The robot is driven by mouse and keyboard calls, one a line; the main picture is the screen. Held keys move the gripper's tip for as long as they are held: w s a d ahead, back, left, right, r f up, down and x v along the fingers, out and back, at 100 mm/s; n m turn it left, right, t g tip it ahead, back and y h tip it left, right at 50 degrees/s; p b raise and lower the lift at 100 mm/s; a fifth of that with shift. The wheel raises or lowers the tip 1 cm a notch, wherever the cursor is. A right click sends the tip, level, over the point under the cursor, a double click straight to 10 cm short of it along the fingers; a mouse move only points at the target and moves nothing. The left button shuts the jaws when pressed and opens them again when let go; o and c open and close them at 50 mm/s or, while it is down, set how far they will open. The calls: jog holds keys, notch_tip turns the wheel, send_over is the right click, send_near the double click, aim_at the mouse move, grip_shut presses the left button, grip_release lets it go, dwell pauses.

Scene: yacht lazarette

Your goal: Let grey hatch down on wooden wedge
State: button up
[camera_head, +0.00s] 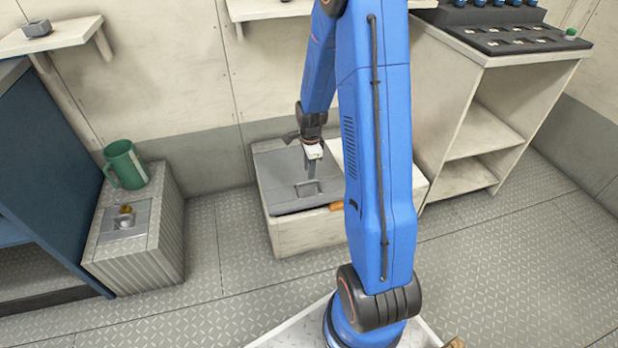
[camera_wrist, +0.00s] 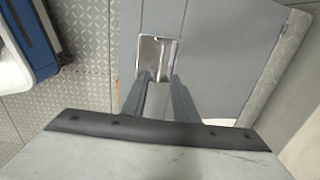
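The grey hatch (camera_head: 276,168) lies low over the left part of a pale box by the back wall. Whether a small gap stays under its edge is unclear. A metal handle plate (camera_wrist: 157,50) is set in the hatch. The wooden wedge (camera_head: 336,206) shows as a small orange-brown piece at the hatch's front right edge, partly hidden by my arm. In the wrist view only a thin orange sliver shows left of the fingers. My gripper (camera_head: 311,178) points down at the handle plate. Its fingers (camera_wrist: 161,78) look slightly apart there; whether they grip the handle is unclear.
A low cabinet (camera_head: 140,240) with a green mug (camera_head: 125,164) stands left, beside a blue cabinet (camera_head: 45,150). A shelf unit (camera_head: 475,140) with a dark panel on top stands right. The box's pale right part (camera_head: 420,185) is partly behind my arm. The floor in front is clear.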

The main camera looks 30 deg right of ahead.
aim_at(309, 182)
jog(key=shift+w+f, duration=0.15)
jog(key=shift+f, duration=1.2)
jog(key=shift+w+f, duration=0.1)
jog(key=shift+f, duration=1.2)
jog(key=shift+c, duration=0.5)
grip_shut()
jog(key=shift+d+r, duration=0.1)
